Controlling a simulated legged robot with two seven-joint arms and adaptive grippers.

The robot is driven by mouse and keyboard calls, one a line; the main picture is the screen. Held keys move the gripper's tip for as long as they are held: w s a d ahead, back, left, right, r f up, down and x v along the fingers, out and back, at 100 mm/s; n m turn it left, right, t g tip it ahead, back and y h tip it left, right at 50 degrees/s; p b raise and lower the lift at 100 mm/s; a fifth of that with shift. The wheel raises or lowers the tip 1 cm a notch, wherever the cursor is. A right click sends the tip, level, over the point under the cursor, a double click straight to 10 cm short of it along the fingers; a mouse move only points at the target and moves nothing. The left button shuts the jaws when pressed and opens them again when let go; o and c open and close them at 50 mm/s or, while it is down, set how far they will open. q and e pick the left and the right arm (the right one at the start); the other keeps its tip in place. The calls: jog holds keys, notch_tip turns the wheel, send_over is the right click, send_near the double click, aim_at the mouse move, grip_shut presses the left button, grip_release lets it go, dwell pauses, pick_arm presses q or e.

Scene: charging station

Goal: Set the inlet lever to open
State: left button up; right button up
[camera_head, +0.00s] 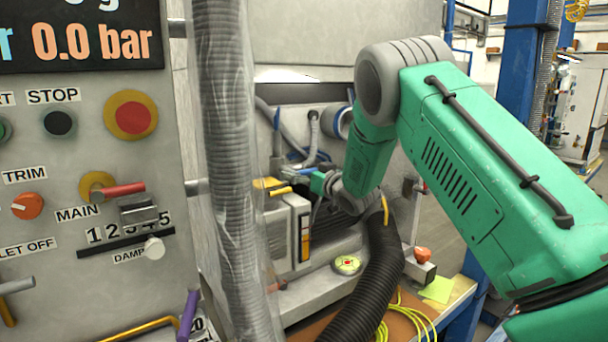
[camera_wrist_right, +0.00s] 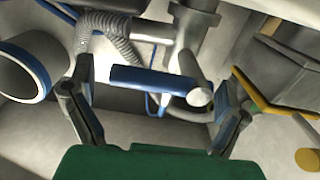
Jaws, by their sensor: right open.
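In the right wrist view a lever with a blue grip (camera_wrist_right: 152,79) sits on a grey metal fitting, its rounded grey end to the right. No label shows beside it, so I cannot tell whether it is the inlet lever. My right gripper (camera_wrist_right: 150,95) is open, with one finger on each side of the lever and nothing held. In the head view my right gripper (camera_head: 318,182) is small and partly hidden, in the recess behind the hanging hose. A panel label ending in "LET OFF" (camera_head: 28,248) is cut off by the left edge. My left gripper is not in view.
A wrapped grey hose (camera_head: 226,150) hangs between the control panel (camera_head: 100,180) and my right arm. A black corrugated hose (camera_head: 372,285) rises close to my right wrist. A yellow-edged grey box (camera_wrist_right: 285,75) stands right of the fingers, and a blue-rimmed pipe (camera_wrist_right: 22,72) left.

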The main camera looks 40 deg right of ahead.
jog(key=shift+a, duration=0.1)
jog(key=shift+c, duration=0.8)
jog(key=c, duration=1.5)
